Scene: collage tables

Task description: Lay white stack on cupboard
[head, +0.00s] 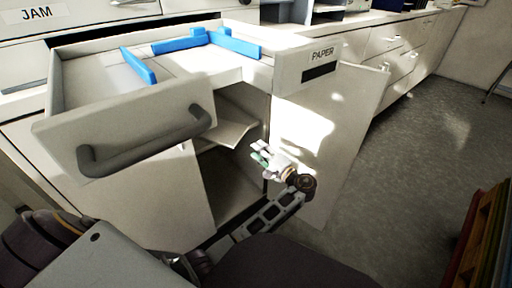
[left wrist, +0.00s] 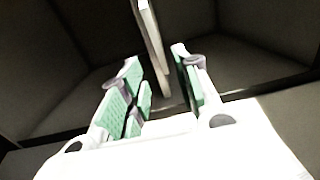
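The cupboard (head: 225,180) stands open below a pulled-out drawer. Inside it, a pale flat slab (head: 230,133) juts toward the opening; I cannot tell whether this is the white stack or a shelf. My left gripper (head: 258,151) is at the cupboard's opening, close to the slab's right, with its fingers pointing inward. In the left wrist view the gripper (left wrist: 157,60) has its green-padded fingers apart. A thin pale edge (left wrist: 152,40) shows ahead between the fingertips, and no grip on it is visible. My right gripper is not seen.
The open drawer (head: 130,125) with a grey handle and blue dividers (head: 195,43) overhangs the cupboard. The open door (head: 330,135) stands right of my left gripper, below a PAPER label (head: 322,54). Clear floor (head: 425,150) lies farther right.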

